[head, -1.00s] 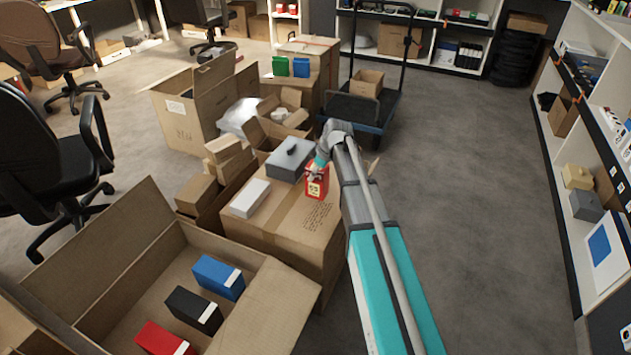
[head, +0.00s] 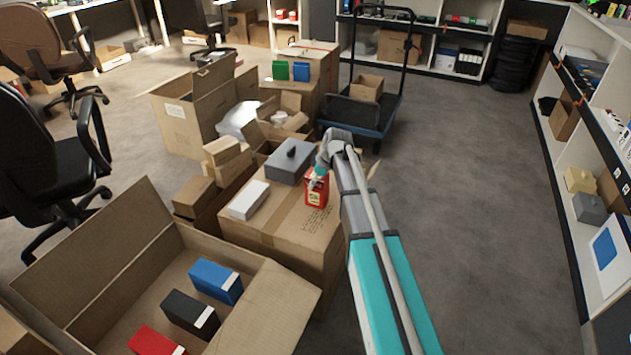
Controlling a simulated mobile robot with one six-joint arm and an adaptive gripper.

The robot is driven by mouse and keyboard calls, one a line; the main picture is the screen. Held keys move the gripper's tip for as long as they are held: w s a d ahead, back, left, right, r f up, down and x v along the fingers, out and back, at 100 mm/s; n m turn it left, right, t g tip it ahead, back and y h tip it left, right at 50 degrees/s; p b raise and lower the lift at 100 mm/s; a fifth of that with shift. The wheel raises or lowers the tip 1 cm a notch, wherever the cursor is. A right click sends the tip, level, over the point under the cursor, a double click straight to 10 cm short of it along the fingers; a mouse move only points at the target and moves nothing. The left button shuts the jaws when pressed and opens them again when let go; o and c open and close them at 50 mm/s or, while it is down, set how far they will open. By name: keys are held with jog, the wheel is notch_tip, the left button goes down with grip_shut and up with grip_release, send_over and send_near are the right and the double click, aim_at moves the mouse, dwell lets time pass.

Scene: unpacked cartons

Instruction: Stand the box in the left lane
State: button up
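A red box (head: 317,191) with a yellowish label stands upright on top of a closed brown carton (head: 280,240), near its right side. My gripper (head: 318,177) is at the upper left of this red box, its fingers touching or very close to it. The fingers are small and partly hidden by my wrist, so I cannot tell whether they are closed on the box. An open carton (head: 255,325) in front holds a blue box (head: 216,280), a black box (head: 188,313) and another red box (head: 155,342), spaced apart in a row. No marked left lane is clear to me.
On the closed carton lie a white box (head: 249,199) and a grey box (head: 290,162) with a small black item. Smaller cartons (head: 226,152) crowd its left. A cart (head: 365,110) stands behind. The floor on the right is clear up to the shelves (head: 600,130).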

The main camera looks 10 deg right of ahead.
jog(key=shift+o, duration=0.5)
jog(key=shift+r, duration=0.25)
jog(key=p+v, duration=1.1)
jog(key=v, duration=0.1)
dwell(0.4)
jog(key=shift+f, duration=0.1)
dwell(0.5)
jog(key=s+a+m+g+h, duration=0.1)
jog(key=s+m, duration=0.4)
jog(key=s, duration=0.7)
jog(key=s+a+f+m+g+h, duration=0.1)
jog(key=s+a+m, duration=0.3)
jog(key=s, duration=0.8)
jog(key=shift+s+f+m+g+h, duration=0.15)
jog(key=shift+s+m+g+h, duration=0.15)
jog(key=shift+m+h, duration=0.55)
